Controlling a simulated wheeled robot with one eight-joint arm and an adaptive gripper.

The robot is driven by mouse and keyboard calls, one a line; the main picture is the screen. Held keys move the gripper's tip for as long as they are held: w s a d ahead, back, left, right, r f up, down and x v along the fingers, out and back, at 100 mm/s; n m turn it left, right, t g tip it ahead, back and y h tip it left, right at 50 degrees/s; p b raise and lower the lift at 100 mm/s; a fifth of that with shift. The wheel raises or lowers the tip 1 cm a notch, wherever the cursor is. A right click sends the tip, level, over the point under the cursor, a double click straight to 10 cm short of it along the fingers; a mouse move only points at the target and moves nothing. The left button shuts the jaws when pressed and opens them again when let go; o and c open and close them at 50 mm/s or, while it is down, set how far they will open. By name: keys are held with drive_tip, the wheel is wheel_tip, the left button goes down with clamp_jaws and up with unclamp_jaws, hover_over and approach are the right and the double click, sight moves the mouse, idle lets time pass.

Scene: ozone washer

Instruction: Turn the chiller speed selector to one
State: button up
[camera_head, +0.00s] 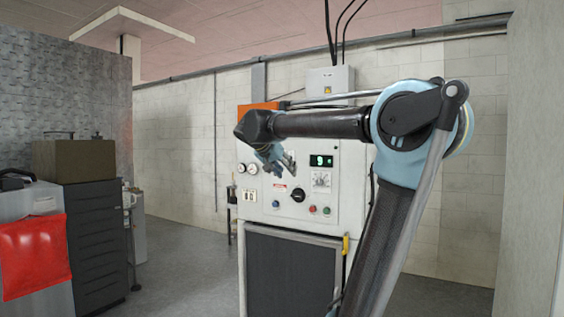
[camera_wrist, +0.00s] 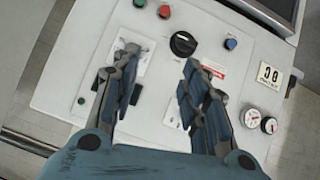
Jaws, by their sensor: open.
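A white control panel (camera_head: 262,205) carries a round black knob (camera_head: 298,195) and a pale dial plate (camera_head: 321,181) to its upper right. I cannot read which is the chiller speed selector. The black knob also shows in the wrist view (camera_wrist: 182,44), just beyond my fingertips. A green-lit display (camera_head: 321,161) above the dial plate reads 9. My gripper (camera_head: 283,165) is in front of the panel, its fingers apart and empty. In the wrist view my gripper (camera_wrist: 160,66) partly covers the dial plate (camera_wrist: 138,55) with one finger. Nothing touches the knob.
Red (camera_head: 312,209), blue (camera_head: 276,204) and green (camera_head: 327,210) buttons sit below the knob. Two gauges (camera_head: 247,168) are at the panel's upper left. Dark drawers (camera_head: 95,235) and a red cloth-like item (camera_head: 36,256) stand left; open floor (camera_head: 185,255) lies between.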

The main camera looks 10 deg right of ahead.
drive_tip(key=w+a+r+m+t, duration=0.1)
drive_tip(key=w+a+r+t, duration=0.2)
drive_tip(key=w+a+r, duration=0.6)
drive_tip(key=s+d+x, duration=0.1)
drive_tip(key=d+x, duration=0.1)
drive_tip(key=x, duration=1.4)
drive_tip(key=shift+d+r, duration=0.15)
drive_tip(key=shift+r, duration=0.2)
clamp_jaws()
